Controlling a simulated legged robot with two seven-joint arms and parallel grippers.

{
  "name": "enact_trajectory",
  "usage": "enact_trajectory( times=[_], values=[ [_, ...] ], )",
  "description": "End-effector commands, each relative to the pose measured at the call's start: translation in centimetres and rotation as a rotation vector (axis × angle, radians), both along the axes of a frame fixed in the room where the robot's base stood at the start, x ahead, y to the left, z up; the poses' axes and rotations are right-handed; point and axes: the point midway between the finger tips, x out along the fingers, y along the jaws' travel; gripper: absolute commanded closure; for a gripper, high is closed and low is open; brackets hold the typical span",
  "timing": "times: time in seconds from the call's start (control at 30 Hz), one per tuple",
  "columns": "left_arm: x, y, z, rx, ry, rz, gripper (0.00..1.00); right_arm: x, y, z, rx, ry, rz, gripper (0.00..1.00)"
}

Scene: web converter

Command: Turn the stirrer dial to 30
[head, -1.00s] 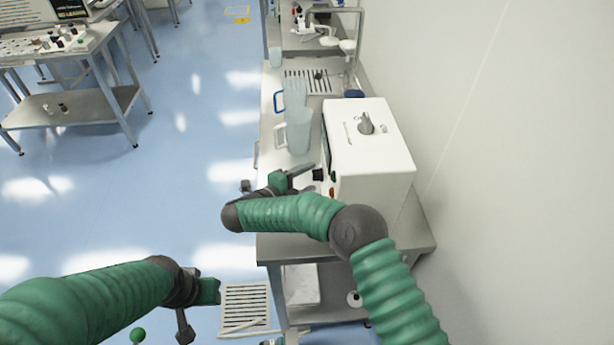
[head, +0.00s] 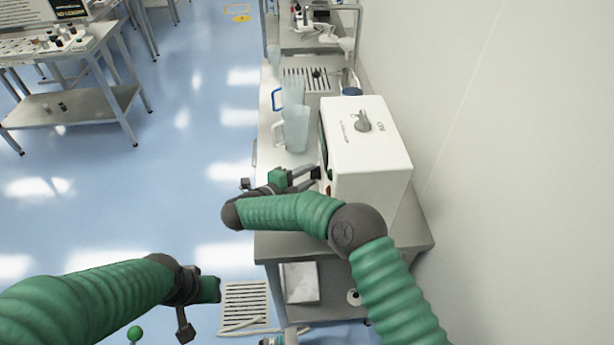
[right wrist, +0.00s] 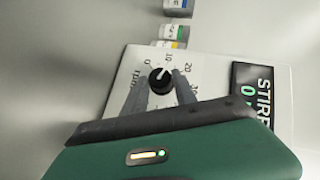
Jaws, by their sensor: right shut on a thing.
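The white stirrer box (head: 368,160) stands on the bench at the right, its front facing left in the head view. The black stirrer dial (right wrist: 160,80) shows in the right wrist view, with numbers such as 0, 10 and 20 around it. A light mark on the dial seems to point near 10. The dark stirrer display (right wrist: 256,92) shows a green 0. My right gripper (right wrist: 162,85) is shut on the dial, one finger on each side; in the head view my right gripper (head: 312,176) meets the box front. My left gripper (head: 203,298) hangs apart at lower left, its fingers unclear.
Clear beakers (head: 295,128) stand on the bench left of the box. Several small labelled bottles (right wrist: 175,30) show beyond the box in the right wrist view. The wall is close at the right. The blue floor left of the bench is free.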

Motion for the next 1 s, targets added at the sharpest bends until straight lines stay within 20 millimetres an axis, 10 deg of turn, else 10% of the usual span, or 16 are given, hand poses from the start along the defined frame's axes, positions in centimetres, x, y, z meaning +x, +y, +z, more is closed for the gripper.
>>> enact_trajectory(
  times=[0.23, 0.6, 0.63, 0.7, 1.0],
  values=[
    [0.0, 0.0, -4.3, 0.0, 0.001, 0.0, 0.64, -0.1, -0.1, -1.3, -0.003, -0.189, -0.002, 1.0],
    [0.0, 0.0, -4.3, 0.0, 0.0, 0.0, 0.64, -0.2, -0.1, -0.8, 0.001, -0.229, -0.002, 1.0],
    [0.0, 0.0, -4.3, 0.0, 0.0, 0.0, 0.64, -0.2, -0.1, -0.8, 0.002, -0.228, -0.003, 0.63],
    [0.0, 0.0, -4.3, 0.0, 0.0, 0.0, 0.64, -0.2, -0.1, -0.8, 0.001, -0.229, -0.002, 0.54],
    [0.0, 0.0, -4.3, 0.0, 0.0, 0.0, 0.64, -0.2, -0.1, -0.6, 0.0, -0.233, -0.003, 0.45]
  ],
)
